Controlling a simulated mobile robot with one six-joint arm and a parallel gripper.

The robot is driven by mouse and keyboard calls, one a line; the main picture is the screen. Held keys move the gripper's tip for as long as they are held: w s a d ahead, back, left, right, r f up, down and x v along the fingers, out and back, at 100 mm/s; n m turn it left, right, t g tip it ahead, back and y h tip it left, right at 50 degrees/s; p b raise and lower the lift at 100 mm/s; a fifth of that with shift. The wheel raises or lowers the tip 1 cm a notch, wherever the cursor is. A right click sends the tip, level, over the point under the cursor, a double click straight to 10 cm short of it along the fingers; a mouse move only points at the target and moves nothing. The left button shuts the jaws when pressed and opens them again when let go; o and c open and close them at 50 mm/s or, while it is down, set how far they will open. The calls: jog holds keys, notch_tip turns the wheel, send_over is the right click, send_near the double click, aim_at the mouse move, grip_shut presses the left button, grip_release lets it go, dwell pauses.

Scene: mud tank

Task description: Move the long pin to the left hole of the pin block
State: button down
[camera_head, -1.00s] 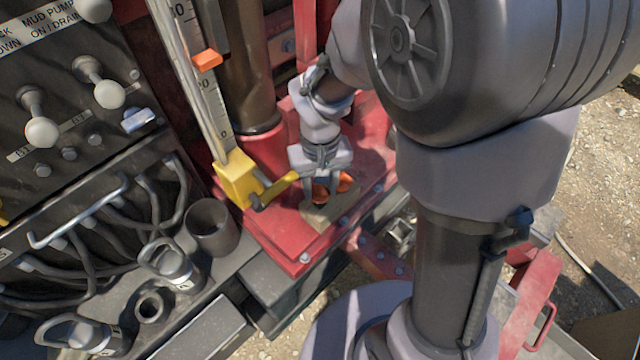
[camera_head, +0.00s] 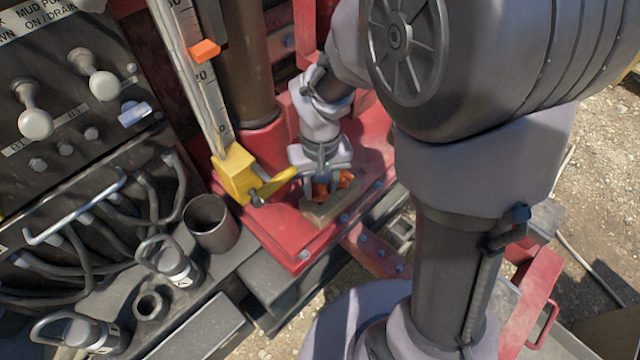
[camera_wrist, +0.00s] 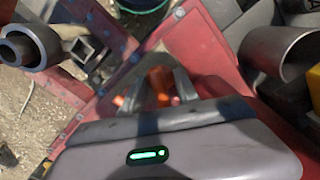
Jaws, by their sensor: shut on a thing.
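The pin block (camera_head: 322,213) is a small tan block on the red deck, partly hidden by my gripper. Orange pin heads (camera_head: 321,189) stand close together above it, and I cannot tell which belongs to the long pin. My gripper (camera_head: 329,197) points down over the block and is shut on an orange pin. In the wrist view, an orange pin (camera_wrist: 160,84) shows between the fingers (camera_wrist: 163,92), with more orange (camera_wrist: 119,100) to their left. The block's holes and the pin shafts are hidden.
A yellow bracket with a lever (camera_head: 236,175) stands just left of my gripper, below a ruled scale (camera_head: 203,85). A dark upright cylinder (camera_head: 248,70) stands behind. An open pipe cup (camera_head: 209,224) and hoses lie to the left.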

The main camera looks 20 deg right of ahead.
jog(key=c, duration=0.8)
grip_release()
notch_tip(320, 180, up, 17)
jog(key=p, duration=0.8)
jog(key=shift+r, duration=0.2)
jog(key=s+r+m+t+b, duration=0.1)
jog(key=s+r+t, duration=0.1)
jog(key=s, duration=0.2)
jog(key=s+r+m+t+y, duration=0.1)
jog(key=s+r+m+t, duration=0.1)
jog(key=s, duration=0.2)
jog(key=s+a+r+m+t+y+b, duration=0.1)
jog(key=s+r, duration=0.1)
jog(key=s, duration=0.2)
jog(key=shift+s+t+b, duration=0.2)
jog(key=shift+t+b, duration=0.1)
jog(key=shift+t, duration=0.1)
